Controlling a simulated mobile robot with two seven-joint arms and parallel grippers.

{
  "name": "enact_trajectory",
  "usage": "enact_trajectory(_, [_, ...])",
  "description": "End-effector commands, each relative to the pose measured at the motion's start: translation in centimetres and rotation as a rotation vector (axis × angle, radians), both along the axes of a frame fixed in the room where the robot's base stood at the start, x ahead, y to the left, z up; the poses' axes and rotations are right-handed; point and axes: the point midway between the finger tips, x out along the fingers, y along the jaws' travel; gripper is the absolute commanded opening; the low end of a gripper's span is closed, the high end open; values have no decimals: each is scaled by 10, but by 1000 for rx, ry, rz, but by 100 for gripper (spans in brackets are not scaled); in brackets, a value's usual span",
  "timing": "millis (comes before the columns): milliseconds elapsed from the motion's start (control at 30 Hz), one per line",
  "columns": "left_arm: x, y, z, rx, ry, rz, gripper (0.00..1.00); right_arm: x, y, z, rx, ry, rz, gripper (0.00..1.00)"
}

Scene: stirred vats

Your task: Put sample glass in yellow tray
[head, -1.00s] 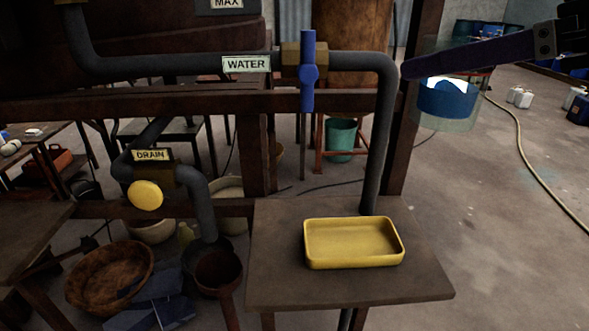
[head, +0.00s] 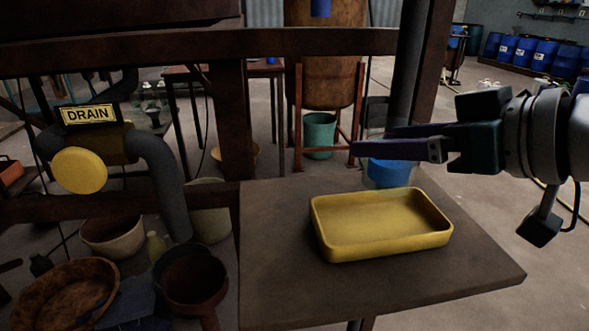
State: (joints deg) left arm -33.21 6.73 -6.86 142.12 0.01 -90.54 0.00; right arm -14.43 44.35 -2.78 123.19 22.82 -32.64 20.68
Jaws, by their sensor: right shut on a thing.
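The yellow tray (head: 385,247) lies empty on a small dark table. The sample glass (head: 388,175) shows as a blue band just behind the tray's far rim. My right gripper (head: 365,149) comes in from the right and is shut on the glass. Its dark fingers cross in front of the glass and hide part of it. The glass looks upright, beyond the tray and not inside it. Whether its bottom hangs clear of the table is hard to tell. My left gripper is out of view.
The tray's table (head: 290,285) is bare around the tray. A thick grey pipe (head: 408,70) and a rusty post rise behind it. A drain pipe with a yellow knob (head: 79,170) stands at left, above bowls and a brown pot (head: 190,280) on the floor.

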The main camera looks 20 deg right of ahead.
Motion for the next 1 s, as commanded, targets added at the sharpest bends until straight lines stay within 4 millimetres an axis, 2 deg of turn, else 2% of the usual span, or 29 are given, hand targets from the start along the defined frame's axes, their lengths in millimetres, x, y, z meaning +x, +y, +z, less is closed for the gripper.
enact_trajectory(33, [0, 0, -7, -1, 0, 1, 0, 0, 0, -13, 3, 0, 0, 0])
enact_trajectory(267, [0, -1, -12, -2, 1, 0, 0, 0, 0, -34, 1, -3, 1, 0])
enact_trajectory(500, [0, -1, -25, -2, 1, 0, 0, 0, 0, -69, 1, -3, 1, 0])
enact_trajectory(900, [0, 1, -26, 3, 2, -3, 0, 0, 0, -72, 0, -4, 1, 0])
enact_trajectory(933, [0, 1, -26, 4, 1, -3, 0, 0, 0, -73, 0, -1, 1, 78])
enact_trajectory(1000, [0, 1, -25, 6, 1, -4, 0, 0, 0, -73, 0, -1, 1, 86])
